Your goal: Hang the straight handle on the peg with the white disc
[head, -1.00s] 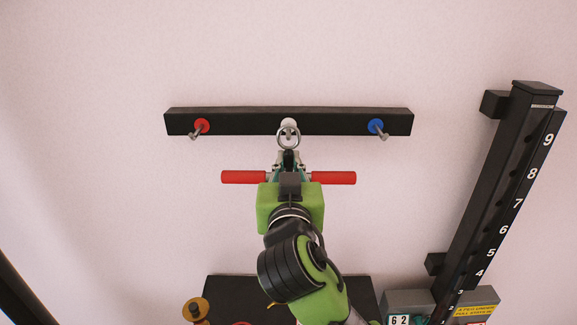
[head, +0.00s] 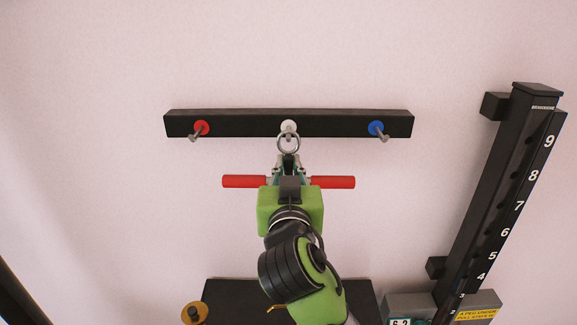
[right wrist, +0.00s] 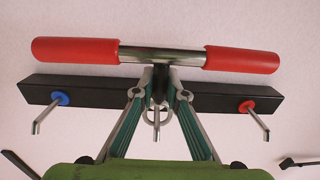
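The straight handle has two red grips (head: 333,182) on a metal bar, with a metal ring (head: 288,143) on its stem. It also shows in the right wrist view (right wrist: 243,59). My right gripper (head: 289,165) is shut on the stem, between bar and ring. The ring is at the middle peg, just below the white disc (head: 289,127). The peg's tip shows at the ring's top edge; whether the ring bears on the peg I cannot tell. In the right wrist view the fingers (right wrist: 160,88) partly hide the ring. My left gripper is not in view.
The black rail (head: 245,123) on the wall also carries a red-disc peg (head: 201,128) at left and a blue-disc peg (head: 376,128) at right. A numbered black post (head: 500,190) stands at right. A dark panel (head: 235,292) lies below. The wall around the rail is clear.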

